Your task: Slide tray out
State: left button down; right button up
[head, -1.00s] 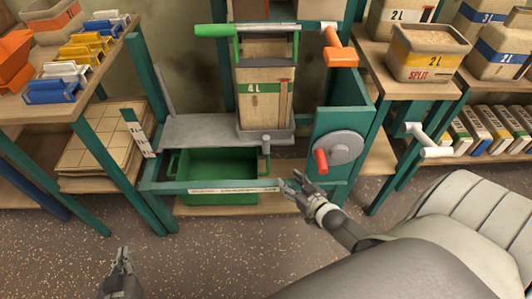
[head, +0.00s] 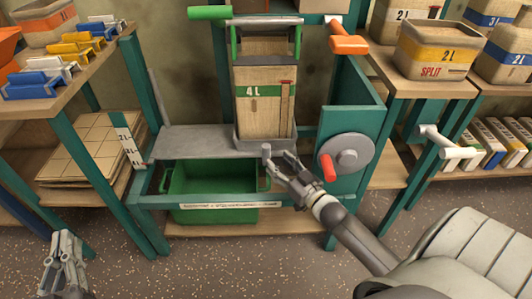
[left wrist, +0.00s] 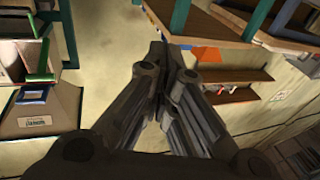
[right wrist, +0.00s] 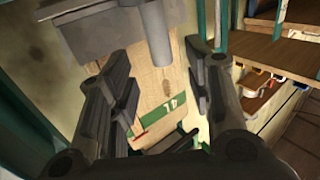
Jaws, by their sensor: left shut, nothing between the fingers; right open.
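The grey tray (head: 200,141) is a flat plate across the green frame, with a tan 4L bucket (head: 262,105) standing at its right part. A short grey peg (head: 266,151) stands at the tray's front edge; it also shows in the right wrist view (right wrist: 158,40). My right gripper (head: 284,160) is open just right of the peg; in the right wrist view its fingers (right wrist: 160,85) are spread on either side of the peg's line. Contact cannot be told. My left gripper (head: 68,250) is shut and empty, low at the left; its fingers meet in the left wrist view (left wrist: 165,65).
A green bin (head: 212,190) sits below the tray behind a front rail (head: 150,199). A grey wheel with a red handle (head: 328,168) is close right of my right gripper. Shelves stand on both sides. The floor in front (head: 200,265) is clear.

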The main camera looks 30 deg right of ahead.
aim_at(269, 154)
jog(key=w+b, duration=0.2)
jog(key=w, duration=0.5)
jog(key=shift+a+f, duration=0.1)
pick_arm(q)
jog(key=s+r+t+h, duration=0.2)
jog(key=r+t, duration=0.4)
jog(key=r, duration=0.3)
jog(key=shift+s+d+r, duration=0.2)
jog(key=shift+s+r, duration=0.1)
jog(key=shift+s, duration=0.6)
pick_arm(e)
jog(key=shift+w, duration=0.45)
grip_shut()
